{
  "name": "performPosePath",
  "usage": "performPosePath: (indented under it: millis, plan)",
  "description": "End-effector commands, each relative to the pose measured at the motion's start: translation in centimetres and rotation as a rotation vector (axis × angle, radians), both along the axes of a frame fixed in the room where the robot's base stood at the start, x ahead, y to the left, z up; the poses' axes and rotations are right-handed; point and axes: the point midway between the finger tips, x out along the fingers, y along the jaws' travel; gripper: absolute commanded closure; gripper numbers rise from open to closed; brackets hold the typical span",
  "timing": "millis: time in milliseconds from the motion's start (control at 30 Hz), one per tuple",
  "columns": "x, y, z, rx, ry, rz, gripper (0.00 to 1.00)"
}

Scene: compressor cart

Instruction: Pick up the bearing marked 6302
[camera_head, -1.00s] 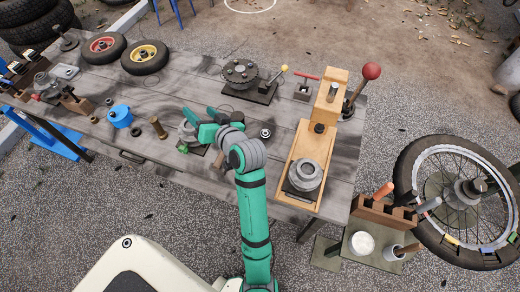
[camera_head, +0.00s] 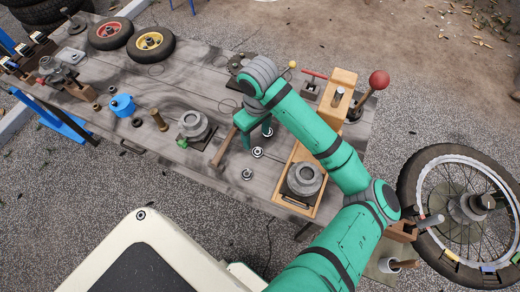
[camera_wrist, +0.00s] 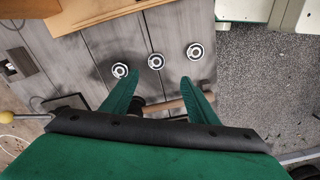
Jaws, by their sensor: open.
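Three small ring bearings lie in a row on the grey plank bench. In the head view they are the near bearing (camera_head: 247,174), the middle bearing (camera_head: 257,152) and the far bearing (camera_head: 267,131), which is beside my gripper. The wrist view shows the same row as a left bearing (camera_wrist: 120,70), a middle bearing (camera_wrist: 156,61) and a right bearing (camera_wrist: 195,51). Their markings are too small to read. My gripper (camera_wrist: 160,86) is open and empty, its fingers pointing toward the row. In the head view my gripper (camera_head: 256,135) hangs over the bench left of the wooden press.
A hammer with a wooden handle (camera_wrist: 186,103) lies below the row in the wrist view. My arm partly hides a dark fixture (camera_head: 236,62) behind.

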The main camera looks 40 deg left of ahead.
Motion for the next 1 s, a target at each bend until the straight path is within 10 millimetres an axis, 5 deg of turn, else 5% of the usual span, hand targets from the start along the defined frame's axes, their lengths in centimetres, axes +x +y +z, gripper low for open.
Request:
performPosePath:
  millis: [1000]
  plan:
    - [0.7, 0.2, -10.4, -0.036, -0.005, 0.003, 0.46]
